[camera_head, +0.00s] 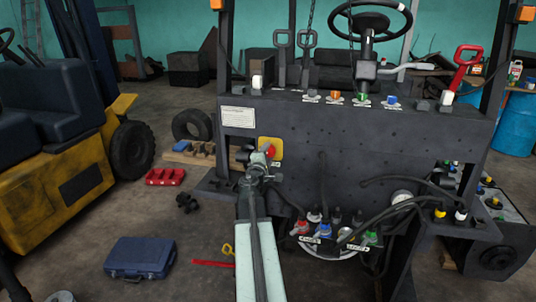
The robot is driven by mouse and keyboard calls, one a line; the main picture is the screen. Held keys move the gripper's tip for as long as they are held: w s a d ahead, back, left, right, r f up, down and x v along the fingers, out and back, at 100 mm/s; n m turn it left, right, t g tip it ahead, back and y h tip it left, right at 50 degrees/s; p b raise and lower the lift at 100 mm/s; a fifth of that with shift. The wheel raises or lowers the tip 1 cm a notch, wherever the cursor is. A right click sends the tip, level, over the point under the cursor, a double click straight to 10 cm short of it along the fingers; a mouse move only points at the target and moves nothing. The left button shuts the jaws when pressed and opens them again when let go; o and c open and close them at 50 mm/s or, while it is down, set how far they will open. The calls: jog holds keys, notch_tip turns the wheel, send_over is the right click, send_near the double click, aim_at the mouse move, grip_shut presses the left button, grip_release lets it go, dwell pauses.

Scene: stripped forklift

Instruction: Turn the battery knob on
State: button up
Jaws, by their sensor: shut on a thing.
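The battery knob (270,149) is red and sits on a yellow plate (277,158) at the left of the forklift's dark panel (350,140). My gripper (263,154) is at the knob and shut on it. The gripper covers the knob's left and lower parts, so its exact turn angle cannot be told. My arm reaches up to it from the bottom of the view.
A row of coloured switches (335,98) and levers lies along the panel's top. Cables and a connector block (338,243) are below right of my arm. A blue case (140,257) and red tray (165,177) lie on the floor at left.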

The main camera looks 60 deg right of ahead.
jog(key=shift+a+m, duration=0.1)
jog(key=shift+m, duration=1.9)
jog(key=o, duration=1.4)
jog(key=v, duration=0.7)
jog(key=shift+s+a, duration=0.1)
jog(key=shift+a, duration=0.25)
